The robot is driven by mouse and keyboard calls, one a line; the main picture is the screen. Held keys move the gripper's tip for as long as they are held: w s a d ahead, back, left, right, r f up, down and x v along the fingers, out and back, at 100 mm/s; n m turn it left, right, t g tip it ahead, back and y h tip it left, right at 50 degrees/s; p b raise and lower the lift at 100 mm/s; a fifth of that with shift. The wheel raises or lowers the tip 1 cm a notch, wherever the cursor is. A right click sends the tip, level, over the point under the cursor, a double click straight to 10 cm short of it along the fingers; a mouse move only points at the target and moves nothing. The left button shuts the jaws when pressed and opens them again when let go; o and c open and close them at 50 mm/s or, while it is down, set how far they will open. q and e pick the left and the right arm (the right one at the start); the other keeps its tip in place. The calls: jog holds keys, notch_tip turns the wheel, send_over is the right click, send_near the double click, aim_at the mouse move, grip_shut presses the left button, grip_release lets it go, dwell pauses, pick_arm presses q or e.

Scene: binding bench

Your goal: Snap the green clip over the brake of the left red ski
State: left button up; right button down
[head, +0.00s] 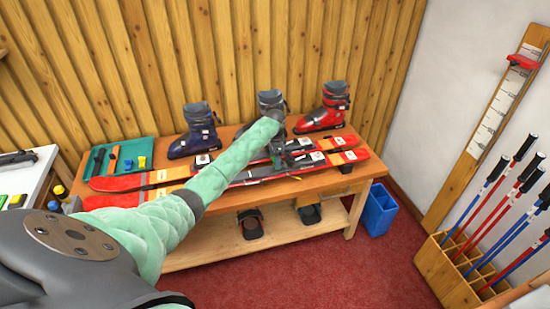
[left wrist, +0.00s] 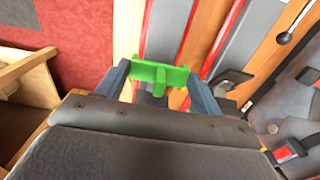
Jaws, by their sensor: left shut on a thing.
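Red, white and grey skis (head: 330,162) lie lengthwise across the wooden bench. My left gripper (head: 285,156) is over the skis near the middle of the bench, and my forearm hides part of them. In the left wrist view, my left gripper (left wrist: 158,82) is shut on the green clip (left wrist: 160,76), which sits between the two fingertips. Grey ski surfaces with red edges (left wrist: 212,38) show beyond the clip. A thin dark arm with a round knob (left wrist: 284,38), possibly a brake, and black binding parts (left wrist: 240,80) show to the right. The clip is hidden in the head view.
Blue (head: 197,131), grey (head: 268,103) and red (head: 327,109) boots stand behind the skis. A green tool tray (head: 143,149) is at the bench's left. A blue bin (head: 379,208) and a wooden pole rack (head: 447,272) stand to the right.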

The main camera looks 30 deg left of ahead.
pick_arm(q)
jog(key=shift+s+p, duration=0.1)
jog(key=shift+p, duration=0.3)
jog(key=shift+f, duration=0.15)
pick_arm(e)
jog(key=shift+d+r, duration=0.3)
dwell(0.4)
pick_arm(q)
jog(key=shift+f+b, duration=0.75)
jog(key=shift+f, duration=1.1)
pick_arm(e)
jog(key=shift+f, duration=0.7)
pick_arm(q)
jog(key=o, duration=1.3)
